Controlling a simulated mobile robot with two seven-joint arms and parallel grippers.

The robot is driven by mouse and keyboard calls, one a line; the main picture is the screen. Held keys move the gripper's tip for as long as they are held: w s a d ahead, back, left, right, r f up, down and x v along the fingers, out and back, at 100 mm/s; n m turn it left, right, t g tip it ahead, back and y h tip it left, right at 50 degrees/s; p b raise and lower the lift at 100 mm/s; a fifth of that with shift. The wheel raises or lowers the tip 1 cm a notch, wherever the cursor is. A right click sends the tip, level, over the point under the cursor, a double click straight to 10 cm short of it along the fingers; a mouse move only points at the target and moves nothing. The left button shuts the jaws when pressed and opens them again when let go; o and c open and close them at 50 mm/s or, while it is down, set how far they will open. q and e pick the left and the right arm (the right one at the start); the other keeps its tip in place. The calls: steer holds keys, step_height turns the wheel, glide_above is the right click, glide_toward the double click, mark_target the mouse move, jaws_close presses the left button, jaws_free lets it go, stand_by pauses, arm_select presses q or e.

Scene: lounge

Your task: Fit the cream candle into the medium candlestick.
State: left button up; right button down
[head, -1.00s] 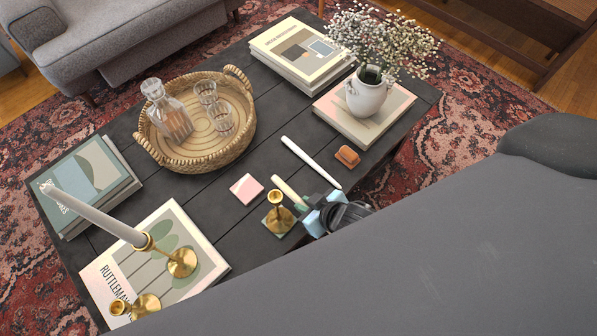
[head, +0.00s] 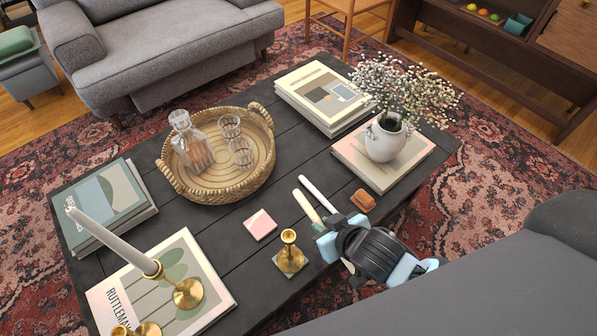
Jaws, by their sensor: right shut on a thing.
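The cream candle (head: 305,205) slants across the picture, its upper end beside a white candle (head: 317,190). My right gripper (head: 328,240) is shut on it near its lower part and hides some of it. A brass candlestick (head: 289,258) stands empty and upright on a small coaster just left of the gripper, apart from the candle. A second brass candlestick (head: 188,294) on the front book holds a tall white candle (head: 108,238). A third (head: 148,329) is cut off at the bottom edge. The picture does not settle which is medium. My left gripper is not in view.
The dark table (head: 262,283) also bears a pink coaster (head: 260,225), a brown object (head: 363,201), a wicker tray (head: 262,170) with glassware, several books and a white flower vase (head: 384,140).

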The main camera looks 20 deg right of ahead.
steer(key=w+d+r+m+h, duration=0.1)
steer(key=d+r, duration=0.1)
steer(key=r, duration=0.9)
steer(key=w+d+r+m+h, duration=0.1)
steer(key=d+r, duration=0.1)
steer(key=r, duration=0.9)
steer(key=shift+w+d+r+m, duration=0.15)
steer(key=shift+d+r+m, duration=0.15)
steer(key=shift+d+r, duration=0.1)
